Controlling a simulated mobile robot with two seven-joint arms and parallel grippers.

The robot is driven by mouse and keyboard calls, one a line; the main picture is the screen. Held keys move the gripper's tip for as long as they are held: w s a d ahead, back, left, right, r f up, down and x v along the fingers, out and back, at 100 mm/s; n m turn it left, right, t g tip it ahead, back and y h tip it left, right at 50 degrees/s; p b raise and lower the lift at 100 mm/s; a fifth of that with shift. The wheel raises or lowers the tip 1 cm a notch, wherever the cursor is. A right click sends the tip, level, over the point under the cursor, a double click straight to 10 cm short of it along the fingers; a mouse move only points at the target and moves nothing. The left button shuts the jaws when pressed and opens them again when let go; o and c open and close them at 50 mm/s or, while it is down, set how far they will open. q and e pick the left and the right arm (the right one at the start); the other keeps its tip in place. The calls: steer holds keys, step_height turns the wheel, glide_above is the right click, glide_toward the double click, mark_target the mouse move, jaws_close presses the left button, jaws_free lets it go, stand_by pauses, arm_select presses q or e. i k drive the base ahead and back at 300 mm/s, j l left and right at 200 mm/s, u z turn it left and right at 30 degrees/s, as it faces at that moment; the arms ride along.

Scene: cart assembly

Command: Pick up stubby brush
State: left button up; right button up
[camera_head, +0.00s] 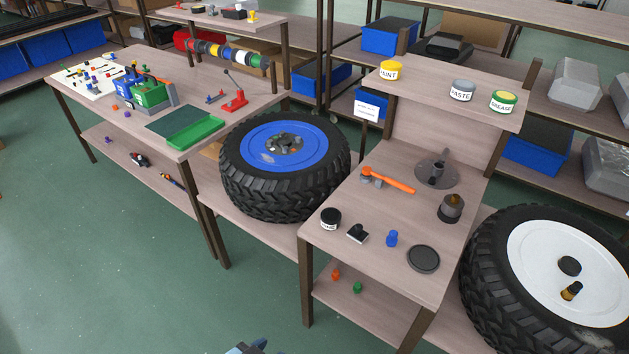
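I cannot make out the stubby brush for certain. A short dark piece with an amber end (571,291) lies on the white hub of the right wheel (536,255), beside a black round cap (569,266). A small black-and-white piece (357,233) sits on the right table (400,215), between a black jar (330,219) and a blue knob (392,239). A dark blue-grey piece (250,348) at the bottom edge looks like the tip of my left arm. Its fingers are not clear, and it is well away from these things. My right gripper is out of view.
The right table also holds an orange-handled tool (388,180), a dark cup (451,209) and a black disc (423,259). Paint, paste and grease tins stand on its upper shelf (430,86). A blue-hubbed wheel (284,165) lies left. The green floor in front is clear.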

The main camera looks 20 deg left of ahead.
mark_target(391, 240)
steer(key=j+z, duration=0.1)
steer(key=z, duration=0.3)
steer(key=j+z, duration=0.1)
steer(key=z, duration=0.3)
steer(key=j+z, duration=0.1)
steer(key=z, duration=0.3)
steer(key=j+z, duration=0.1)
steer(key=z, duration=0.3)
steer(key=k+j+z, duration=0.2)
steer(key=j+z, duration=0.25)
steer(key=k+j+z, duration=0.3)
steer(key=z, duration=0.15)
steer(key=k+j+z, duration=0.25)
steer(key=k+j, duration=0.55)
steer(key=i+j, duration=0.1)
steer(key=j, duration=0.25)
steer(key=i+j, duration=0.15)
steer(key=j, duration=0.2)
steer(key=i+j, duration=0.1)
steer(key=j, duration=0.25)
